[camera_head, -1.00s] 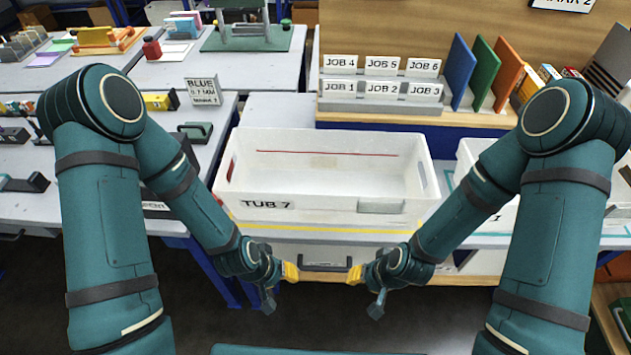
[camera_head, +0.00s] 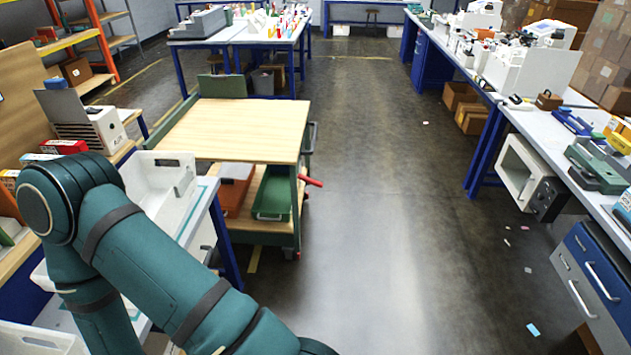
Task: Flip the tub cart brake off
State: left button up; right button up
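A cart (camera_head: 240,130) with a pale wooden top and a green frame stands left of the middle in the head view. Its lower shelf holds an orange tub (camera_head: 232,188) and a green tub (camera_head: 272,192). A red lever (camera_head: 312,182) sticks out to the right from the cart's right side, low on the frame; I cannot tell its brake setting. One of my arms fills the lower left, in front of the cart. Neither gripper is in view.
The floor (camera_head: 400,220) to the right of the cart is a wide clear aisle with a few paper scraps. A long blue-legged bench (camera_head: 480,150) with equipment lines the right side. A white tub (camera_head: 160,190) sits on the table at left, and another table (camera_head: 245,35) stands behind the cart.

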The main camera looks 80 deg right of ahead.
aim_at(301, 176)
jog(key=z, duration=1.55)
jog(key=i+l+z, duration=0.1)
jog(key=l+z, duration=0.3)
jog(key=i+l+z, duration=0.2)
jog(key=z, duration=0.2)
jog(key=i+l, duration=0.3)
jog(key=l, duration=0.2)
jog(key=i+l+u, duration=0.15)
jog(key=i+l, duration=1.15)
